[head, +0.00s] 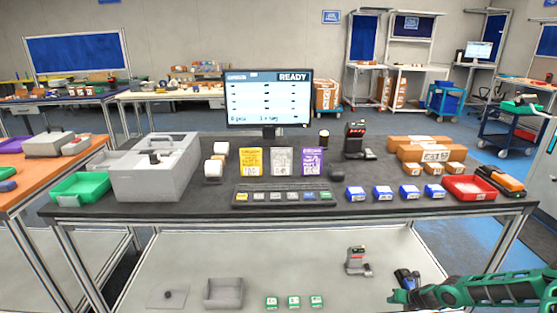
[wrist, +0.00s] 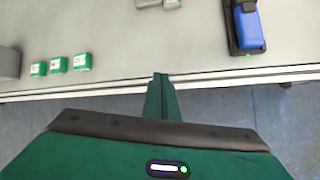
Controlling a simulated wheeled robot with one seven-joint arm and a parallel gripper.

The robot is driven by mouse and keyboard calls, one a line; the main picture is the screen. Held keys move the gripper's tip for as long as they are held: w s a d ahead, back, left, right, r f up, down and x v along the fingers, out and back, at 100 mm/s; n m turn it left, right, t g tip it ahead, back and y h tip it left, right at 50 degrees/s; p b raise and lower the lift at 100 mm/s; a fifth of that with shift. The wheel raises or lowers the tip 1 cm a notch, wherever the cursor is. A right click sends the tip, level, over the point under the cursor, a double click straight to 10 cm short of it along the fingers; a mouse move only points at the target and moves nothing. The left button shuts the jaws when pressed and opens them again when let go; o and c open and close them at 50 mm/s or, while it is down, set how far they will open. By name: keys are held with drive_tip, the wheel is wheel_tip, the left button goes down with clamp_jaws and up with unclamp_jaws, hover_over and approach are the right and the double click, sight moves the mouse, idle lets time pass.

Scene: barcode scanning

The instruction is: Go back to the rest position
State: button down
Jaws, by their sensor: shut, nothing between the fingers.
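My gripper (head: 398,297) is at the lower right of the head view, at the end of my green arm, in front of the workbench and near its lower shelf. In the wrist view its green fingers (wrist: 161,90) are together and hold nothing. They point toward the front edge of the pale lower shelf (wrist: 120,60). On that shelf, a black and blue device (head: 405,280) lies close to my gripper; it also shows in the wrist view (wrist: 246,25). A grey and red device (head: 356,260) stands further back on the shelf.
Several small green-and-white boxes (head: 293,301) and a grey bin (head: 223,292) are on the lower shelf. The dark worktop (head: 215,212) above holds a monitor (head: 268,99), a red tray (head: 469,188), cartons (head: 420,148) and blue-and-white boxes (head: 383,192). Floor (wrist: 40,125) lies before the shelf edge.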

drive_tip(key=s+d+r+n+g+h, duration=0.15)
drive_tip(key=s+r+n, duration=0.5)
drive_tip(key=r, duration=0.75)
drive_tip(key=s+r+n+g+h, duration=0.1)
drive_tip(key=s+r+n+g, duration=0.2)
drive_tip(key=s+r+n, duration=0.7)
drive_tip(key=s+d+r+n+g+h, duration=0.15)
drive_tip(key=r+n, duration=0.45)
drive_tip(key=r, duration=1.1)
drive_tip(key=s+a+r+n+g, duration=0.1)
drive_tip(key=s+a+r+n, duration=0.35)
drive_tip(key=s+r, duration=0.8)
drive_tip(key=s+a+r+n+y, duration=0.1)
drive_tip(key=s+a+r+n, duration=0.1)
drive_tip(key=s, duration=0.5)
drive_tip(key=s+a+r+n+y, duration=0.1)
drive_tip(key=s+a+r+n, duration=0.1)
drive_tip(key=s, duration=0.5)
drive_tip(key=shift+s+a+n, duration=0.35)
drive_tip(key=shift+a+n, duration=0.25)
drive_tip(key=shift+a, duration=0.5)
drive_tip(key=shift+w+f, duration=0.25)
drive_tip(key=shift+w, duration=0.4)
